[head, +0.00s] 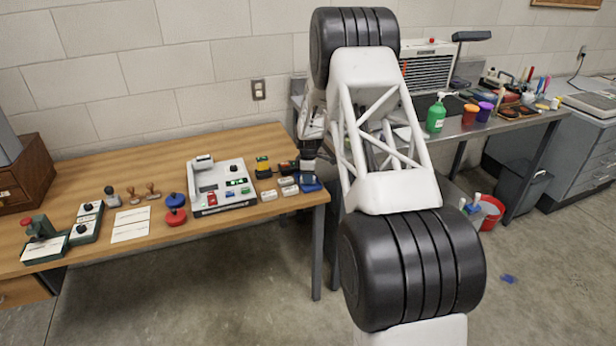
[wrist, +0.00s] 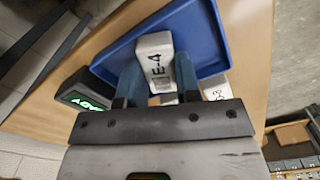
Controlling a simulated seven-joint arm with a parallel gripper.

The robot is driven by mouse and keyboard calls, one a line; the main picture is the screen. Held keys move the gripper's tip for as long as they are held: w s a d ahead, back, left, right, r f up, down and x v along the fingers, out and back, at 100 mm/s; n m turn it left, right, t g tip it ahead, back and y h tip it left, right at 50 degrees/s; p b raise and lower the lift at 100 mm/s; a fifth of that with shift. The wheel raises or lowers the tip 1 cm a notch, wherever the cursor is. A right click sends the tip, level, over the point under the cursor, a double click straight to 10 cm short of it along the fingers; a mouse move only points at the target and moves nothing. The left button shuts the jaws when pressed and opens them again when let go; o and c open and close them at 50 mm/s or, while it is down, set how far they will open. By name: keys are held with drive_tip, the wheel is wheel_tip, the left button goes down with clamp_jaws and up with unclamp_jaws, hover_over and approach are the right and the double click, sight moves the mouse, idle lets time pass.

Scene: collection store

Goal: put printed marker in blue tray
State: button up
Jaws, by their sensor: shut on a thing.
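My gripper (wrist: 158,88) is shut on a white printed marker (wrist: 154,56) with black characters that read like "E-4". In the wrist view the marker lies in front of the blue tray (wrist: 205,35); I cannot tell whether it touches the tray. In the head view my gripper (head: 308,168) is at the right end of the wooden table, just above the small blue tray (head: 312,187). The held marker is not clear there. Another white marker (wrist: 217,89) shows beside the right finger in the wrist view.
Several small white blocks (head: 269,196) lie left of the tray. A black block with green characters (wrist: 83,100) is beside the tray. A grey-white device (head: 222,186) stands further left on the wooden table (head: 150,240). The table's right edge is close to the tray.

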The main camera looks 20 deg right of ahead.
drive_tip(key=o, duration=1)
drive_tip(key=shift+r, duration=0.15)
wheel_tip(320, 180, up, 12)
idle(0.5)
